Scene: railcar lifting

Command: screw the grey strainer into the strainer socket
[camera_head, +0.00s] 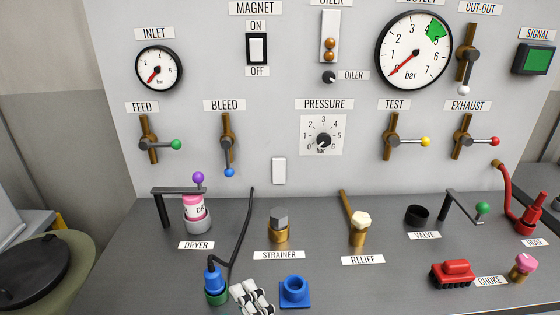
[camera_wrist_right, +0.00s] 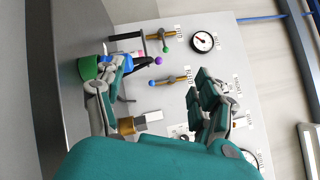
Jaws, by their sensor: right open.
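The grey strainer (camera_head: 279,217), with a hexagonal head, stands upright in the brass strainer socket (camera_head: 278,237) behind the STRAINER label. How deep it sits I cannot tell. In the right wrist view the strainer (camera_wrist_right: 154,115) and the brass socket (camera_wrist_right: 127,126) show beyond the gap between my fingers. My right gripper (camera_wrist_right: 162,85) is open and empty. Part of it (camera_head: 250,297) shows at the bottom of the head view, in front of the strainer and apart from it. My left gripper is not in view.
A blue plug (camera_head: 213,279) on a black cable sits in a green cup (camera_head: 216,297), close beside my right gripper. A blue socket (camera_head: 294,291) is to its right. The dryer (camera_head: 196,213) is left of the strainer, the relief valve (camera_head: 360,228) right. The gauge panel rises behind.

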